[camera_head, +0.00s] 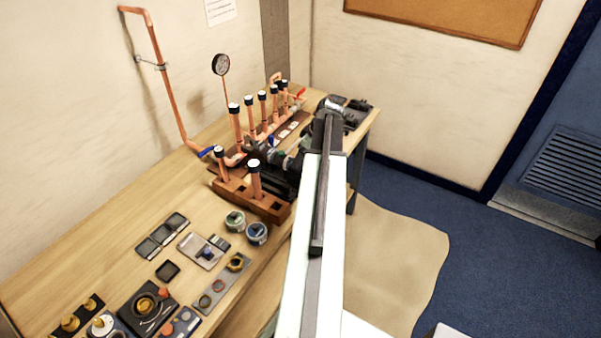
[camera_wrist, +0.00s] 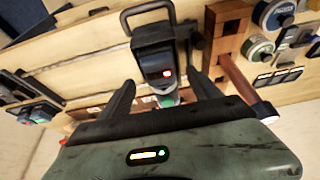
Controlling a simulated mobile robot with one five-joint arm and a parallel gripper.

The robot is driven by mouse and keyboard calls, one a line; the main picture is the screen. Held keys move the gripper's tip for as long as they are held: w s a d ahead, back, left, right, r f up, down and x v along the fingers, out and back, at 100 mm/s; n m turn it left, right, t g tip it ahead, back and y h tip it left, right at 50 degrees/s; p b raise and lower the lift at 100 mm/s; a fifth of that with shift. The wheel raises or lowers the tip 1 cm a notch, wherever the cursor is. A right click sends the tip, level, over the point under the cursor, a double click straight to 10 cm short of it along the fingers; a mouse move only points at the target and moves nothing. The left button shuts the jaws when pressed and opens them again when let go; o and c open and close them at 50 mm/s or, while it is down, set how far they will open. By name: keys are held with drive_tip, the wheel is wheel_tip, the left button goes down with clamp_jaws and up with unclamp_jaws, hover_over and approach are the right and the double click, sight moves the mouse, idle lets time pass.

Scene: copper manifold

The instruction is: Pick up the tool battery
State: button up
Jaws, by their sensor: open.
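In the wrist view a black block with a small red light (camera_wrist: 155,62) stands on the bench ahead of my gripper (camera_wrist: 161,88); it looks like the tool battery, but I cannot be sure. A dark looped handle (camera_wrist: 147,12) is at its upper end, and a green part shows at its lower end. My gripper is open, with one dark finger on each side of the view of the block. It holds nothing, and I cannot tell how far off the block is. In the head view my arm hides the gripper.
A wooden rack (camera_head: 235,198) with copper pipes stands beside the block, with two round tins (camera_head: 257,233) near it. The copper manifold (camera_head: 262,128) runs along the bench. Dark devices (camera_head: 356,112) sit at the far end. Small tools and trays cover the near bench.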

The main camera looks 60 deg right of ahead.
drive_tip(key=b+x, duration=0.2)
drive_tip(key=x, duration=0.1)
drive_tip(key=shift+d+f, duration=0.1)
drive_tip(key=shift+f, duration=0.2)
drive_tip(key=shift+r, duration=0.2)
drive_tip(key=c, duration=1.4)
drive_tip(key=shift+c, duration=0.2)
drive_tip(key=shift+r+p, duration=0.15)
drive_tip(key=shift+p, duration=0.2)
